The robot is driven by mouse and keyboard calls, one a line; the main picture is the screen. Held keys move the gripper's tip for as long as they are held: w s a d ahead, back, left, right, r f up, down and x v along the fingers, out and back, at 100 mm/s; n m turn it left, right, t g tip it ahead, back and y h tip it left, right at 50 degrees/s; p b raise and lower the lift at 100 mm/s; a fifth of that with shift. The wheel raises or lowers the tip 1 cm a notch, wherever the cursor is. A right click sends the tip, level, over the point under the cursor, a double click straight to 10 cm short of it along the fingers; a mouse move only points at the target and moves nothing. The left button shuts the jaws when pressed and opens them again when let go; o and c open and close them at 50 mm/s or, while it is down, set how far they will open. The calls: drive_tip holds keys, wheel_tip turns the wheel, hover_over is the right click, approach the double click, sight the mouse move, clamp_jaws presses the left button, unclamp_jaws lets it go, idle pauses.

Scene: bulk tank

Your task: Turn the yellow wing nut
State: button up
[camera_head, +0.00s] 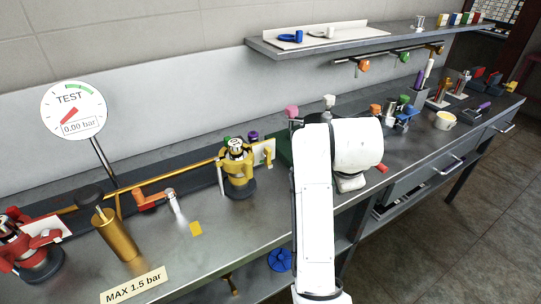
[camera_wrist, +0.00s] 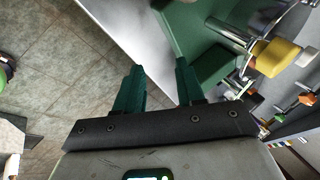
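My gripper (camera_wrist: 159,78) shows in the wrist view, its two dark green fingers apart with nothing between them. Behind the gap are the tiled floor and a grey bench edge. A yellow rounded part (camera_wrist: 277,57) sits by a metal cylinder at the upper right of the wrist view, clear of the fingers; I cannot tell whether it is the wing nut. In the head view, a small yellow winged part (camera_head: 267,156) stands beside the yellow valve body (camera_head: 238,172). My white arm covers the bench right of it and hides my gripper there.
A green block (camera_wrist: 212,55) lies close to the right finger. The head view shows a gauge reading 0.00 bar (camera_head: 74,110), a brass cylinder (camera_head: 118,236), an orange-handled valve (camera_head: 150,199) and a red valve (camera_head: 30,250). A shelf (camera_head: 345,40) overhangs the back. Open floor lies at right.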

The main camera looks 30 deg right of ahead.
drive_tip(key=w+a+r+m+y, duration=0.1)
drive_tip(key=w+a+r+m, duration=0.35)
drive_tip(key=r+m, duration=0.2)
drive_tip(key=m+y+b, duration=0.1)
drive_tip(key=m+y, duration=0.2)
drive_tip(key=m, duration=0.5)
approach(270, 155)
drive_tip(key=shift+n, duration=0.25)
drive_tip(key=x, duration=0.9)
drive_tip(key=shift+w+f, duration=0.1)
drive_tip(key=shift+f, duration=0.2)
clamp_jaws()
